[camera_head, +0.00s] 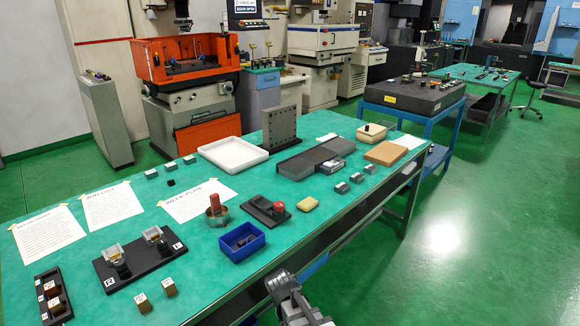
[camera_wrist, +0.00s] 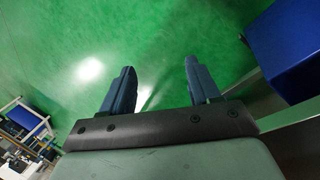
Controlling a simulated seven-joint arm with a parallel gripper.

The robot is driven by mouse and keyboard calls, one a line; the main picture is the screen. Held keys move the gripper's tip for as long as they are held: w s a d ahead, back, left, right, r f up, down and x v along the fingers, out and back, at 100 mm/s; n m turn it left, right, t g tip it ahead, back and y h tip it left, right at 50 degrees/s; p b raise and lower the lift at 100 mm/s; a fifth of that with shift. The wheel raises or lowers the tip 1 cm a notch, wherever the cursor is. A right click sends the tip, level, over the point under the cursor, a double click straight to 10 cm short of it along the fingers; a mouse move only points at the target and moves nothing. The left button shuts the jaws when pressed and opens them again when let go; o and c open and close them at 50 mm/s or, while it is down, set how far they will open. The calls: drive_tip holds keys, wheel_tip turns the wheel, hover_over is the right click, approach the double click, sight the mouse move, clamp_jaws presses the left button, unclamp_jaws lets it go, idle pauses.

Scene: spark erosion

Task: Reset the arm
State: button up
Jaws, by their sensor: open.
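My gripper shows in the wrist view (camera_wrist: 160,80) with its two blue-grey fingers spread apart. Nothing is between them, only green floor beyond. In the head view part of my arm shows at the bottom centre, at the front edge of the green-topped workbench (camera_head: 330,215). The fingertips cannot be made out there. The arm is apart from the objects on the bench.
The bench holds a blue bin (camera_head: 242,242), a black plate with two fixtures (camera_head: 138,260), a white tray (camera_head: 233,154), a dark upright plate (camera_head: 279,132) and several small blocks. A blue stand with a granite plate (camera_head: 414,95) is behind. Floor at right is clear.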

drive_tip(key=s+d+f+g+y, duration=0.1)
drive_tip(key=s+d+f+g, duration=0.1)
drive_tip(key=s+d+f, duration=0.4)
drive_tip(key=s+d+f+g, duration=0.1)
drive_tip(key=s+d+f, duration=0.2)
drive_tip(key=s+f, duration=0.4)
drive_tip(key=s+d+f+g+y, duration=0.1)
drive_tip(key=s+d+f, duration=0.1)
drive_tip(key=s+f, duration=0.3)
drive_tip(key=s+d+f+g+y, duration=0.1)
drive_tip(key=s+f, duration=0.4)
drive_tip(key=s, duration=0.7)
drive_tip(key=shift+s+d+f+n+g+y, duration=0.3)
drive_tip(key=shift+d+g+y, duration=0.1)
drive_tip(key=shift+d+g, duration=0.35)
drive_tip(key=shift+w, duration=0.15)
